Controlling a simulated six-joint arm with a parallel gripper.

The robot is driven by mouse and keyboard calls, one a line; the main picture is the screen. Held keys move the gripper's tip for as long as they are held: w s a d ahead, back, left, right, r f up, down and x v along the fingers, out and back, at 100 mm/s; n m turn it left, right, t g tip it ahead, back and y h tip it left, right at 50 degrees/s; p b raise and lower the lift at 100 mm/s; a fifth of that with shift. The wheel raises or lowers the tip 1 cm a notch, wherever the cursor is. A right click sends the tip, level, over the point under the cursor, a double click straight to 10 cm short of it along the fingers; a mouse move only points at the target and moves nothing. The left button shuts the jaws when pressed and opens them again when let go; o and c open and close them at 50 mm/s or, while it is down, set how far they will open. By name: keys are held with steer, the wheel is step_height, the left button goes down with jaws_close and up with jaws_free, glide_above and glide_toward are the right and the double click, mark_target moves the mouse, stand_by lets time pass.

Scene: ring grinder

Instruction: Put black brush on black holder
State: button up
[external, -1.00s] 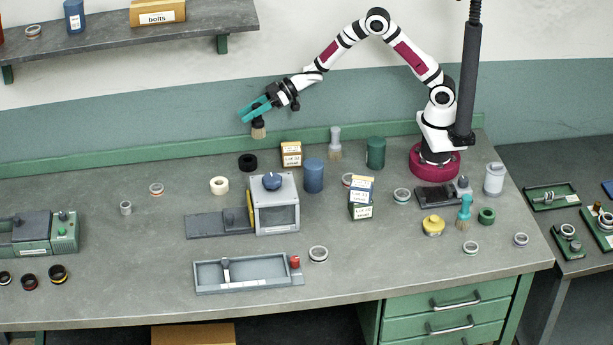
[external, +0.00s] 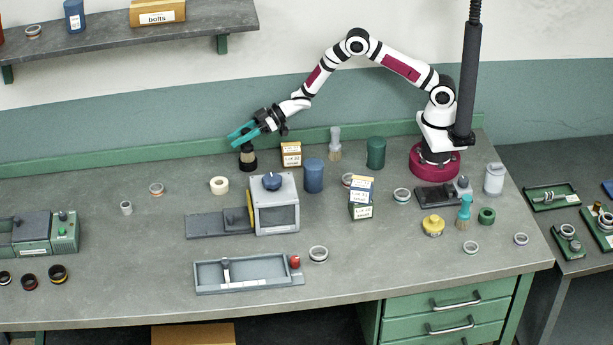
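The black brush (external: 247,148) stands upright at the black holder (external: 248,165), a dark ring on the back left of the bench. The brush's lower end is at the holder's opening, and its bristles are mostly hidden there. My gripper (external: 242,134), with teal fingers, is around the upper part of the brush, just above the holder. The fingers look spread, with a gap between them and the dark handle in that gap. The fingers partly cover the handle.
A white ring (external: 219,185) lies in front of the holder. A small labelled box (external: 291,154) and a blue cylinder (external: 314,175) stand to the right. A grey machine (external: 274,203) stands in front.

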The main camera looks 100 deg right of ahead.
steer(key=o, duration=0.3)
steer(key=shift+r, duration=0.15)
steer(key=v, duration=1.2)
